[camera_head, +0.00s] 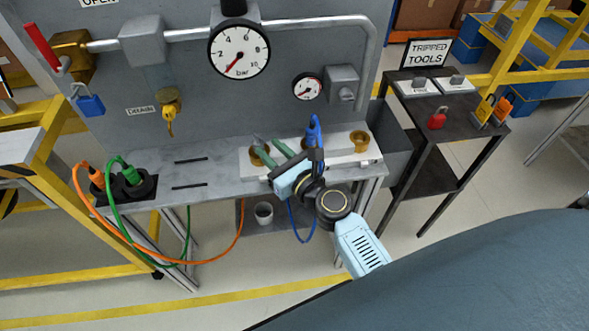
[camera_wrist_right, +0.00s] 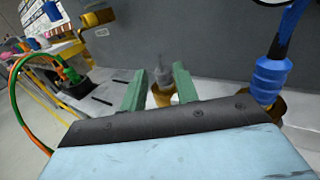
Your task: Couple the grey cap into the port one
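In the wrist view the grey cap (camera_wrist_right: 163,76) stands upright at a brass port (camera_wrist_right: 161,97), between my right gripper's two green fingers. Gaps show on both sides of the cap, so my right gripper (camera_wrist_right: 160,86) is open around it. I cannot tell how deep the cap sits. In the head view my right gripper (camera_head: 274,147) reaches over the left end of the light port block (camera_head: 247,170). The left brass port (camera_head: 257,157) is partly covered by a finger. No port number is legible. My left gripper is not in view.
A blue connector with a blue hose (camera_head: 313,132) stands right of my right gripper, and shows close in the wrist view (camera_wrist_right: 270,78). An empty-looking brass port (camera_head: 358,141) is at the block's right end. Orange and green plugs (camera_head: 130,176) sit at left. The bench's middle-left is clear.

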